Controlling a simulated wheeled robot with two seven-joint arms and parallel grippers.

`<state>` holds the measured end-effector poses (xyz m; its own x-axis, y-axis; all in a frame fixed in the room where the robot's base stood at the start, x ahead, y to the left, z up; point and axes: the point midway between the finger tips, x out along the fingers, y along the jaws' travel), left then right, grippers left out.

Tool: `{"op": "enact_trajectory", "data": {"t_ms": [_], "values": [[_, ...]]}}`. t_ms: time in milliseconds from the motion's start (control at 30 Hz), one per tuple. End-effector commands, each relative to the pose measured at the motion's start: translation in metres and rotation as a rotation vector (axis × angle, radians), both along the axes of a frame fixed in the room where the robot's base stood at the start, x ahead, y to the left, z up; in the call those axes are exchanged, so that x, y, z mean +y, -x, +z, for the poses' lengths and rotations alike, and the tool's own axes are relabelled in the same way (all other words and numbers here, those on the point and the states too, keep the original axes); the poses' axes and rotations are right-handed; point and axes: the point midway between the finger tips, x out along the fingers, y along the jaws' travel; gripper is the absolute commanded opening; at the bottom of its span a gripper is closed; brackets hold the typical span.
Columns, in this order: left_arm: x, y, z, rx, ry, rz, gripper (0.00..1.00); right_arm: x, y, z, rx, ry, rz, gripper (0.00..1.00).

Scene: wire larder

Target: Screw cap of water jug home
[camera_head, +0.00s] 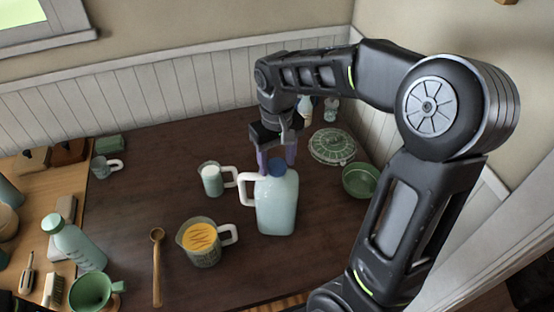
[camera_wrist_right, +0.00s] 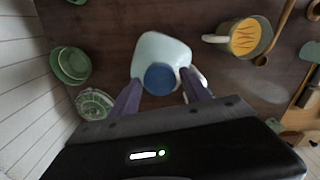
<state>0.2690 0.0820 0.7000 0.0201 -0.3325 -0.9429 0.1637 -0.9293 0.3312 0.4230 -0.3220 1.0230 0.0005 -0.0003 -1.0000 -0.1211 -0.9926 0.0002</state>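The water jug (camera_head: 277,205) is pale blue-green with a white handle and stands upright on the dark table. Its blue cap (camera_head: 277,168) sits at the top of the jug; whether it is fully seated I cannot tell. My right gripper (camera_head: 277,163) points down over the cap, with one purple finger on each side. In the right wrist view the cap (camera_wrist_right: 161,79) lies between the fingertips (camera_wrist_right: 160,80), with a small gap visible on both sides. The gripper looks open. My left gripper is not in view.
A mug (camera_head: 212,181) stands close left of the jug's handle. A measuring jug with orange contents (camera_head: 201,243) is in front left. A green bowl (camera_head: 360,180) and a patterned green lid (camera_head: 332,146) are to the right. A wooden spoon (camera_head: 157,265) lies left.

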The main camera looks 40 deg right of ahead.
Motion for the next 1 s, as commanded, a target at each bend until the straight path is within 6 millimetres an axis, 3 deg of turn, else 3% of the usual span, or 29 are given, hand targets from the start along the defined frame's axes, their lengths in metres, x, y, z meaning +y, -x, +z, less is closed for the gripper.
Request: {"op": "enact_trajectory", "data": {"t_ms": [167,467,800,1000], "values": [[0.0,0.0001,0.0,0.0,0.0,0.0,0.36,0.0001,0.0001,-0.0001,0.0,0.0,0.001,0.69],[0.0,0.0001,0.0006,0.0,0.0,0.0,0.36,0.0001,0.0002,0.0,0.001,0.0,0.033,0.69],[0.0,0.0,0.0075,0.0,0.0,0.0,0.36,-0.0002,0.0005,0.0005,0.002,-0.001,0.502,0.69],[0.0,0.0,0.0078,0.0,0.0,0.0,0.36,-0.0005,0.0004,-0.0005,0.001,0.0,0.607,0.69]]}}
